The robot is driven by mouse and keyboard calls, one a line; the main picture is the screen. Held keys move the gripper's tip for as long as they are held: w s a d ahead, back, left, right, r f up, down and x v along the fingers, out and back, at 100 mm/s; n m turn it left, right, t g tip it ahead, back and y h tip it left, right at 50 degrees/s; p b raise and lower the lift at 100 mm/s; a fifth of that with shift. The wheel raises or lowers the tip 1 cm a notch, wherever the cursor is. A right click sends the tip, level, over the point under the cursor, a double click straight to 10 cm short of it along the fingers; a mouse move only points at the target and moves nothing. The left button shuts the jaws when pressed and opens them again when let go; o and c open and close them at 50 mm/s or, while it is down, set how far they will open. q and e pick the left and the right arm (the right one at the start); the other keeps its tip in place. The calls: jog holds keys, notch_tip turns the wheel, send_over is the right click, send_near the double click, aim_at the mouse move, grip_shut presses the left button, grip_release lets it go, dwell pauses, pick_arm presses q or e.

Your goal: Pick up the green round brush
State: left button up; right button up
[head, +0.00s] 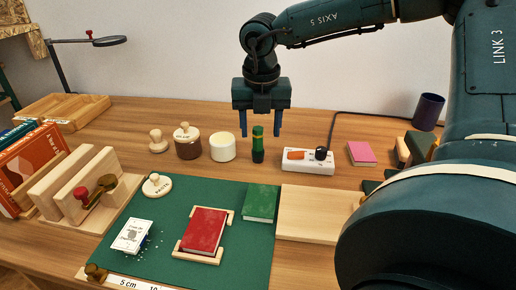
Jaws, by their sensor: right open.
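The green round brush (258,145) stands upright on the wooden table, behind the green mat. It has a green top, a yellowish band and a dark lower part. My right gripper (261,134) points down with its two blue fingers apart, one on each side of the brush in the picture. The fingers appear level with the upper part of the brush. I cannot tell whether they touch it. My left gripper is not in view.
A white jar (222,147) stands left of the brush, and a white power strip (307,161) with a cable lies to its right. A green mat (160,225) in front holds a red book (204,230) and a green book (261,202). A purple cup (428,111) stands back right.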

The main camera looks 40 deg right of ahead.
aim_at(258, 143)
jog(key=f, duration=0.4)
jog(key=shift+w+a+b, duration=0.1)
jog(key=shift+w+b, duration=0.25)
jog(key=shift+b, duration=0.05)
jog(key=shift+f, duration=0.5)
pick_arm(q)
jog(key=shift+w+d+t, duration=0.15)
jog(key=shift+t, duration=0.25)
pick_arm(e)
jog(key=shift+c, duration=0.3)
jog(key=c, duration=1)
notch_tip(258, 143, up, 10)
jog(key=shift+f+p, duration=0.15)
jog(key=shift+p, duration=0.75)
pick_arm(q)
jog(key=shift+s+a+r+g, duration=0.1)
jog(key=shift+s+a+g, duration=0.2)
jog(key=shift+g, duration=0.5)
pick_arm(e)
jog(key=shift+r, duration=0.2)
